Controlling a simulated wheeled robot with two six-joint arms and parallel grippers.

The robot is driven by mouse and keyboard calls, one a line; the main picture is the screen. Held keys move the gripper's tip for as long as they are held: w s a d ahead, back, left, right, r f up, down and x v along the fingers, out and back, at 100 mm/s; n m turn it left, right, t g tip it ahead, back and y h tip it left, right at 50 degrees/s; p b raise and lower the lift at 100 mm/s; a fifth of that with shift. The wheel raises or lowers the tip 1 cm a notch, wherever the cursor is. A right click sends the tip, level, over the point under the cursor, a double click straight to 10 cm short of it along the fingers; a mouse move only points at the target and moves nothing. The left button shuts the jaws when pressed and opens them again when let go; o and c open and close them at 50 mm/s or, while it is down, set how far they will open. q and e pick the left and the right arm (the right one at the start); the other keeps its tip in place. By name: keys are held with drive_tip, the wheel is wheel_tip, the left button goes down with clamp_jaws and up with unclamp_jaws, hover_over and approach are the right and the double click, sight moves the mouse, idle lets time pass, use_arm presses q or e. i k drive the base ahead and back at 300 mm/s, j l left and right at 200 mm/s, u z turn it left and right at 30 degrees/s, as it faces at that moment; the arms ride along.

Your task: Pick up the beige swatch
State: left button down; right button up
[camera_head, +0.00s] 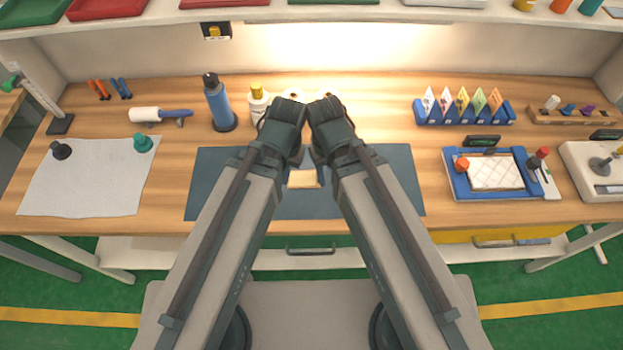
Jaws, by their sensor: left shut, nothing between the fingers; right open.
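A small flat beige piece (304,178) lies on the dark blue mat (222,180) at the middle of the bench, seen in the gap between my two forearms. It looks like a beige swatch, but its sides are partly hidden by my arms. My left gripper (290,104) and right gripper (325,104) are side by side, further back than the beige piece and apart from it. The left is shut and empty; the right is open and empty. Their fingertips are mostly hidden behind my wrists.
A blue rack (465,119) holds several coloured cards at the right. A blue tray (451,184) with a quilted white pad stands in front of it. A blue bottle (216,103), a yellow-capped bottle (257,103), a roller (146,114) and a grey cloth (90,185) are left.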

sight(301, 179)
drive_tip(key=k+j+z, duration=0.2)
drive_tip(key=z, duration=0.15)
drive_tip(key=k+j+z, duration=0.25)
drive_tip(key=z, duration=0.15)
drive_tip(key=k+j+z, duration=0.2)
drive_tip(key=z, duration=0.15)
